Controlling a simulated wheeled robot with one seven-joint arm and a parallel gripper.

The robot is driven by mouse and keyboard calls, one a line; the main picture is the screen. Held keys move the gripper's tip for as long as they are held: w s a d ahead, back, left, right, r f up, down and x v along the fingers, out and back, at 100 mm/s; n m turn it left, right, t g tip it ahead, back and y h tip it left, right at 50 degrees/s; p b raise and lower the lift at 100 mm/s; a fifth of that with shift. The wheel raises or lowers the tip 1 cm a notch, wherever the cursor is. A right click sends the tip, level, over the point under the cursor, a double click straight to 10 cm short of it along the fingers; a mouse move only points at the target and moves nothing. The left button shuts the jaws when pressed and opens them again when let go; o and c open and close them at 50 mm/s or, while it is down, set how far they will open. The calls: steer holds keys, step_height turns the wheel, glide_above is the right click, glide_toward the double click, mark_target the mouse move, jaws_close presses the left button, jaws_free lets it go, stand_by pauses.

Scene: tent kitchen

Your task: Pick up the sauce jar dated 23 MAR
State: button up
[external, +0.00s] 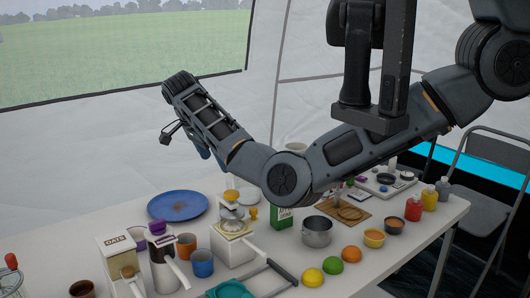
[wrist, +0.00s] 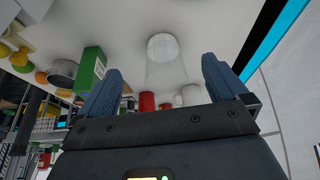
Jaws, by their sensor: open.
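No date reading 23 MAR is legible in either view, so I cannot tell which thing is the named sauce jar. Small red (external: 413,209), yellow (external: 429,198) and grey (external: 442,189) bottles stand at the table's right end. My gripper (wrist: 163,72) is open, with two blue fingers apart and nothing held between them. In the wrist view a clear glass-like cylinder with a pale round end (wrist: 163,46) shows beyond and between the fingers, apart from them. In the external view my forearm hides most of the gripper, above the table's back.
The white table (external: 375,275) is crowded. It holds a blue plate (external: 178,205), an oats dispenser (external: 118,258), a blue mug (external: 202,263), a green box (external: 281,215), a steel pot (external: 317,232), fruit and small bowls. A folding chair (external: 492,178) stands right. The tent wall is behind.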

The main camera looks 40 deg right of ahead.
step_height(320, 180, up, 5)
steer(key=w+d+f+n+t+h+p, duration=0.1)
steer(key=w+d+n+t+h, duration=0.15)
steer(key=d, duration=1.45)
steer(key=w+d+f+n+t+h+p, duration=0.1)
steer(key=d+f+t+p, duration=0.15)
steer(key=d, duration=1.45)
steer(key=s+d+r+n+t+h+p, duration=0.1)
steer(key=s+d+r+n+t, duration=0.15)
steer(key=s+d, duration=0.4)
steer(key=s+d+r+n+t+h, duration=0.1)
steer(key=s+d+n+t, duration=0.2)
steer(key=s+d, duration=0.3)
step_height(320, 180, down, 9)
steer(key=d, duration=0.1)
steer(key=p+x, duration=0.1)
steer(key=x, duration=0.7)
steer(key=shift+w, duration=0.3)
